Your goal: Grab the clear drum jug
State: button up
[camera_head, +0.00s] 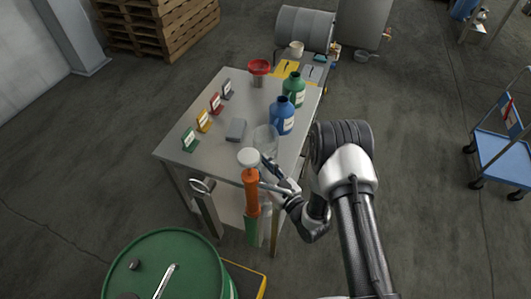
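A clear, see-through jug (266,136) stands near the front right edge of the grey table, just in front of the blue bottle. It is faint against the tabletop, so its outline and handle are hard to make out. My gripper (269,163) is at the table's front edge, just below the jug in the picture. Its dark fingers point up and left toward the jug's lower part. It is too small to tell whether they touch the jug or how far apart they are.
A blue bottle (282,116) and a green bottle (293,89) stand behind the jug. An orange upright piece with a white top (250,185) is close left of my gripper. A grey block (236,130) and several coloured signs sit farther left. A green drum (168,265) stands in front.

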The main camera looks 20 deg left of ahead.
jog(key=shift+w+a, duration=0.35)
jog(key=shift+a, duration=0.1)
jog(key=shift+c, duration=0.6)
grip_shut()
